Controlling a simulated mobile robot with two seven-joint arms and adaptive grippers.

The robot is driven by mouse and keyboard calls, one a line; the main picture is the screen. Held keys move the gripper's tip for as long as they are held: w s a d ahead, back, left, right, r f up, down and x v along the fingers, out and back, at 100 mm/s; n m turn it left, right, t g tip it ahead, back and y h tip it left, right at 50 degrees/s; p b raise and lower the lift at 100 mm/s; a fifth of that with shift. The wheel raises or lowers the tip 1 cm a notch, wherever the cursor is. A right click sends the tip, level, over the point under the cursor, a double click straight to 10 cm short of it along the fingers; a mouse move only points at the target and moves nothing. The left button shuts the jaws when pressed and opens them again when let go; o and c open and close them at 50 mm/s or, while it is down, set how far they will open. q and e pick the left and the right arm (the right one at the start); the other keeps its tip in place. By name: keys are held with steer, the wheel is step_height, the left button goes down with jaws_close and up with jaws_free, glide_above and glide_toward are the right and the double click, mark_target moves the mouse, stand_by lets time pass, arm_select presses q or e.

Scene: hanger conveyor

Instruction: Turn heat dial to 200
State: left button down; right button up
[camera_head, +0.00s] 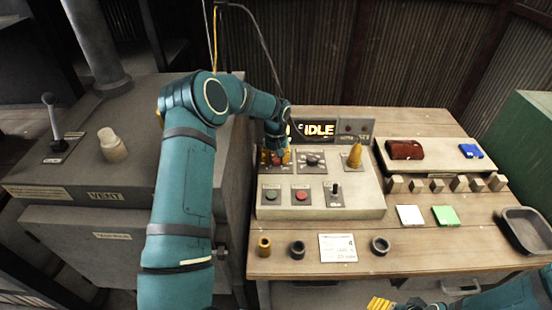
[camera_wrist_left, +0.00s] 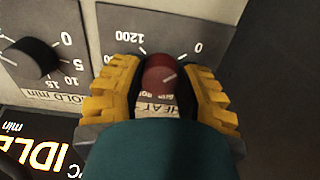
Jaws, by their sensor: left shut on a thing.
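In the head view, my left gripper (camera_head: 275,158) is at the upper left of the control panel (camera_head: 350,200) and mostly hides the dial. My right gripper (camera_head: 380,304) shows only as yellow fingertips at the bottom edge.
A black hold dial (camera_wrist_left: 32,58) is beside the heat dial. The display (camera_head: 316,130) reads IDLE. Rings and a card (camera_head: 337,247) lie in front; a tray (camera_head: 528,230) is at right.

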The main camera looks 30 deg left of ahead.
arm_select(q)
steer(key=shift+m, duration=0.3)
steer(key=m, duration=0.3)
steer(key=shift+m, duration=1.9)
steer(key=c, duration=0.6)
jaws_free()
steer(key=shift+o, duration=0.2)
